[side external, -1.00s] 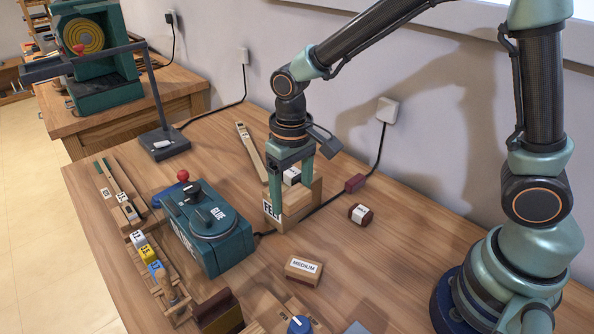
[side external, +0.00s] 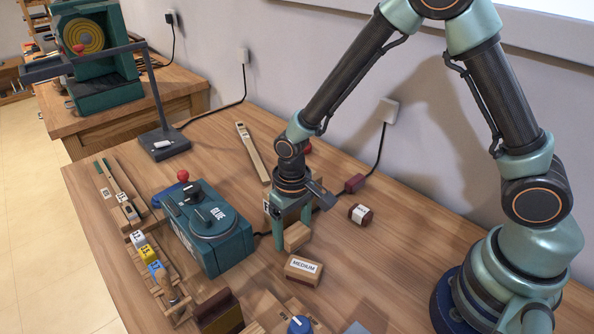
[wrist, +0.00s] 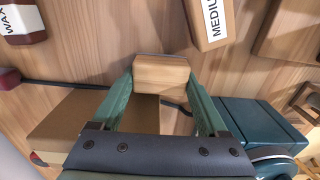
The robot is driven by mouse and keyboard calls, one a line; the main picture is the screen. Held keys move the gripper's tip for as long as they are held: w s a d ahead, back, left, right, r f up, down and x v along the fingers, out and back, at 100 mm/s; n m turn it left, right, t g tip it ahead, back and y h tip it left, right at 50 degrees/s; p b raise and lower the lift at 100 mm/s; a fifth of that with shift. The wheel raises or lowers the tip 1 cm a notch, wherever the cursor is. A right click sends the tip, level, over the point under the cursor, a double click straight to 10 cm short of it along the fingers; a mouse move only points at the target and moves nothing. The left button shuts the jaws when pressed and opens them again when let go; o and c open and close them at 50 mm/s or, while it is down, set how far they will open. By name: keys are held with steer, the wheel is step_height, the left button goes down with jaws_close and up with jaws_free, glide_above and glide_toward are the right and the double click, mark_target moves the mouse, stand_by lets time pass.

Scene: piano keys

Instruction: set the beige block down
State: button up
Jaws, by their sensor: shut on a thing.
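The beige block (side external: 297,237) is a small plain wooden block. My gripper (side external: 290,241) is shut on it, with a green finger at each side. In the side view it hangs low over the table, just behind the box marked MEDIUM (side external: 303,269). I cannot tell whether its underside touches the table. In the wrist view the block (wrist: 161,76) sits between the fingertips of my gripper (wrist: 160,86), and the MEDIUM box (wrist: 209,20) lies beyond it, apart from it.
A teal glue machine (side external: 208,228) stands left of my gripper. A cardboard box (wrist: 80,125) is close behind, mostly hidden in the side view. A dark red labelled block (side external: 360,214) and a cable connector (side external: 354,183) lie to the right. Table (side external: 420,250) at right is clear.

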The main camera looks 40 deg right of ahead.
mark_target(292, 230)
steer(key=shift+f, duration=0.15)
steer(key=o, duration=1.3)
steer(key=shift+c, duration=0.2)
step_height(292, 230, up, 12)
steer(key=f, duration=0.1)
steer(key=s+d+r+t, duration=0.5)
steer(key=s+d+r, duration=0.2)
steer(key=d+r, duration=0.4)
step_height(292, 230, up, 2)
steer(key=shift+s+d+r, duration=0.15)
steer(key=shift+d+r, duration=0.05)
steer(key=shift+d, duration=0.15)
steer(key=shift+s+d+t, duration=0.15)
steer(key=shift+t, duration=0.15)
steer(key=shift+c, duration=0.8)
